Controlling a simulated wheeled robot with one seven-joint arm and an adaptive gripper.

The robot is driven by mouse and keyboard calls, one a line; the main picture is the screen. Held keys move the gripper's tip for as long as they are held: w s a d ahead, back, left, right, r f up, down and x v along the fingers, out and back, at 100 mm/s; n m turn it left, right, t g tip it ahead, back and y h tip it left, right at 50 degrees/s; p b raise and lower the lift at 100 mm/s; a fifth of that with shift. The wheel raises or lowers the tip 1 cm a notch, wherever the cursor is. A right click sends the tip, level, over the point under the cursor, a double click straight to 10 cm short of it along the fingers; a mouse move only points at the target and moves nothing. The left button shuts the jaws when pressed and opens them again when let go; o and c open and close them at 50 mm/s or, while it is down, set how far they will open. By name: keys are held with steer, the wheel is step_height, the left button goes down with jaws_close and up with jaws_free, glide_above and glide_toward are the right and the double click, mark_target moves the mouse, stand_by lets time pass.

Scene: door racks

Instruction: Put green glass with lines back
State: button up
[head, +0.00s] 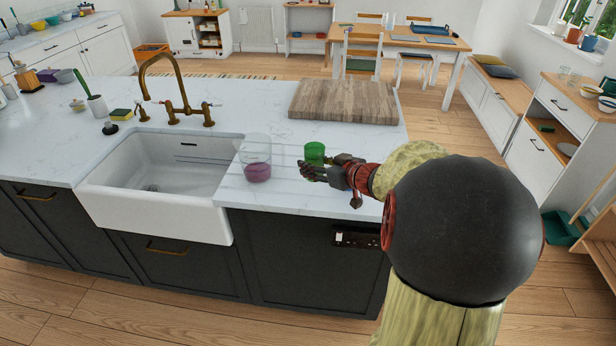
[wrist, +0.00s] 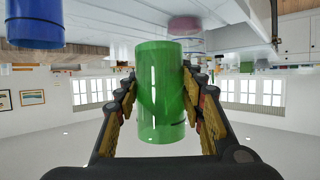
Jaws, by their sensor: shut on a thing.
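The green glass (head: 315,152) is at my gripper, over the right part of the white countertop in the head view. In the wrist view the green glass (wrist: 161,92) stands between the two fingers, and dark line marks show near one end. My gripper (wrist: 162,80) is shut on it, with a finger on each side. In the head view my gripper (head: 318,170) covers the lower part of the glass, so I cannot tell whether it touches the counter.
A clear glass with purple lower part (head: 257,172) stands left of my gripper, beside the white sink (head: 155,205). A blue glass (wrist: 35,25) is close by in the wrist view. A wooden board (head: 344,102) lies behind. A dining table (head: 405,38) stands farther back.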

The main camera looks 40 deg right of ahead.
steer(key=w+d+f, duration=0.1)
steer(key=w+f, duration=0.1)
steer(key=w, duration=0.1)
steer(key=w+d+f+b, duration=0.1)
steer(key=w+d+f, duration=0.1)
steer(key=f, duration=0.1)
steer(key=w+d+f, duration=0.1)
steer(key=w+f, duration=0.2)
steer(key=shift+w+d+b, duration=0.35)
steer(key=shift+d+b, duration=0.05)
steer(key=shift+w+f+b, duration=0.1)
steer(key=shift+f+b, duration=0.3)
steer(key=shift+f, duration=1.2)
steer(key=shift+f+b, duration=0.15)
steer(key=shift+b, duration=0.25)
steer(key=o, duration=1.4)
